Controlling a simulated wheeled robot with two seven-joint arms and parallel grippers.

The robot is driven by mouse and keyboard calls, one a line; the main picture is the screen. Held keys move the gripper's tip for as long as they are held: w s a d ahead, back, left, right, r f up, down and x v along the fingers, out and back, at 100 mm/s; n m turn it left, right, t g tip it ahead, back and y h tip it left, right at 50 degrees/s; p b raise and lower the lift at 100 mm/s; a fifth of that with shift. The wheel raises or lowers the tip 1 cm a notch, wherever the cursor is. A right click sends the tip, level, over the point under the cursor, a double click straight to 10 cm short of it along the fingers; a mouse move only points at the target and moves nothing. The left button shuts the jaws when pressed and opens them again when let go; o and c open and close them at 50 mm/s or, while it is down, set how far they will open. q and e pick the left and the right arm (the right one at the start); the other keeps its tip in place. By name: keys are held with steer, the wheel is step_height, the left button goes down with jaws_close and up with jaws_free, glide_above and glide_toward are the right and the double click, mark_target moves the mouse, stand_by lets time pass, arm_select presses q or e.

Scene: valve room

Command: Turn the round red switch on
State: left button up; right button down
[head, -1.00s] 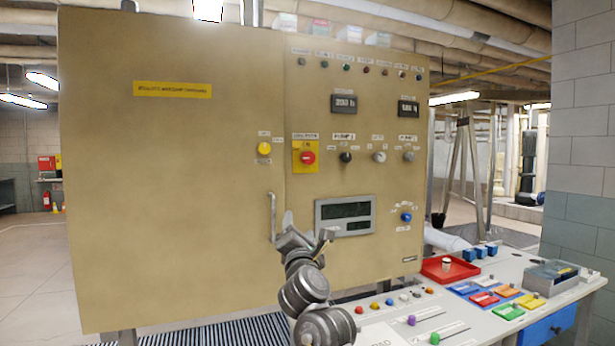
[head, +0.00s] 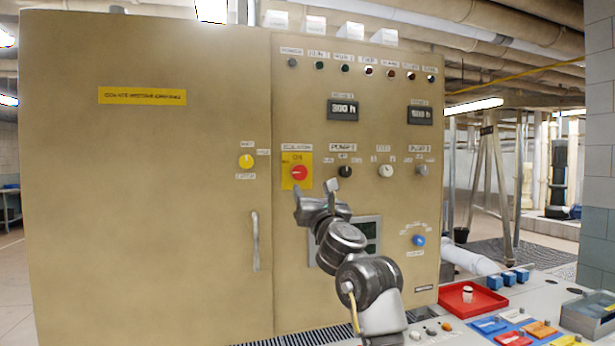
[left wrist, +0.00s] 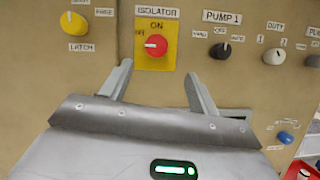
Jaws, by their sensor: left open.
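The round red switch (head: 299,173) sits on a yellow plate under an ISOLATOR label on the tan cabinet. In the left wrist view the red switch (left wrist: 156,45) has a white mark pointing left, and ON is printed above it. My left gripper (head: 315,190) is just below the switch in the head view, fingers apart and nothing between them. In the left wrist view my left gripper's fingers (left wrist: 158,72) point at the panel, with the switch just beyond the gap between their tips. They appear clear of it. My right gripper is out of view.
A yellow LATCH knob (head: 246,161) is left of the switch and a black PUMP 1 knob (head: 345,171) is right of it. A vertical door handle (head: 255,240) is lower left. A desk with a red tray (head: 490,305) stands at the lower right.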

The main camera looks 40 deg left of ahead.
mark_target(301, 174)
arm_select(q)
steer(key=p+x, duration=0.1)
steer(key=x, duration=0.2)
steer(key=p+x, duration=0.1)
steer(key=x, duration=0.2)
steer(key=p+x, duration=0.2)
steer(key=x, duration=0.1)
steer(key=shift+s+a+r, duration=0.1)
steer(key=shift+s+a, duration=0.15)
steer(key=shift+w+a+r, duration=0.1)
steer(key=shift+w+a, duration=0.1)
steer(key=shift+a, duration=0.05)
steer(key=shift+w+a, duration=0.25)
steer(key=shift+a, duration=0.05)
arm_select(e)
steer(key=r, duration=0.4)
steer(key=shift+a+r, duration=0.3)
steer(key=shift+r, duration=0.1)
arm_select(q)
steer(key=c, duration=1)
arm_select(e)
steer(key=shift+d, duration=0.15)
